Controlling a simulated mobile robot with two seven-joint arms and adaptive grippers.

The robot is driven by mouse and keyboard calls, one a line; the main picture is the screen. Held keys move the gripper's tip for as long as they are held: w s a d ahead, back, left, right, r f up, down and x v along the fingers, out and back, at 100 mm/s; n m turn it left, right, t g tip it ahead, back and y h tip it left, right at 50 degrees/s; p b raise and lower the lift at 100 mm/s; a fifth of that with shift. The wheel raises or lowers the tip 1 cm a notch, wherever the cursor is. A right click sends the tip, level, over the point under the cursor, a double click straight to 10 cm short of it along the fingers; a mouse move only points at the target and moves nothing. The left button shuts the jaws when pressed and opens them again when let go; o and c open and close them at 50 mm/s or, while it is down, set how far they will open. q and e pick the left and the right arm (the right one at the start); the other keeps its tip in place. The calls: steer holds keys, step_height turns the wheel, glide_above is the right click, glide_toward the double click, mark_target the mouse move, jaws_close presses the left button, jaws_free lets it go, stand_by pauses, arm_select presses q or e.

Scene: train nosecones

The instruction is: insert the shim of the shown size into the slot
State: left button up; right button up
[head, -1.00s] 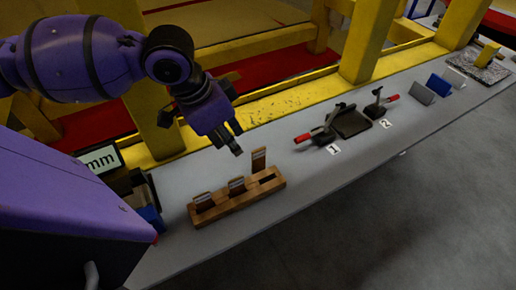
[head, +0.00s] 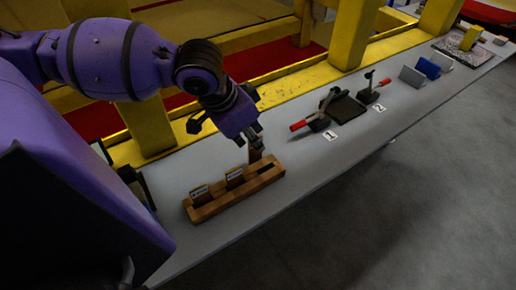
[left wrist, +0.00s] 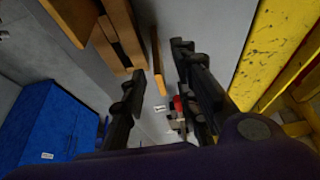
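A wooden rack (head: 220,203) holds upright shims: a left shim (head: 200,193), a middle shim (head: 234,178) and a right shim (head: 256,153) near its right end. My left gripper (head: 254,138) is at the right shim, partly covering it. In the left wrist view my left gripper (left wrist: 160,62) is open, with a thin shim edge (left wrist: 157,50) between its fingers and gaps on both sides. A dark square fixture (head: 347,108) lies between two red-handled clamps. I cannot make out the slot. No size reading is visible now. My right gripper is not in view.
The clamps stand by labels 1 (head: 330,135) and 2 (head: 380,107). Yellow beams (head: 362,35) run along the table's back. Grey tabletop is clear between rack and fixture.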

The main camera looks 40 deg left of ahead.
arm_select(q)
steer(key=shift+x, duration=1.15)
steer(key=shift+f, duration=0.15)
steer(key=shift+c, duration=1.2)
jaws_close()
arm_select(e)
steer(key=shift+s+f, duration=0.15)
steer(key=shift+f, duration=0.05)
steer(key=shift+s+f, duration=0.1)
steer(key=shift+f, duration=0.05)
arm_select(q)
steer(key=shift+r, duration=0.2)
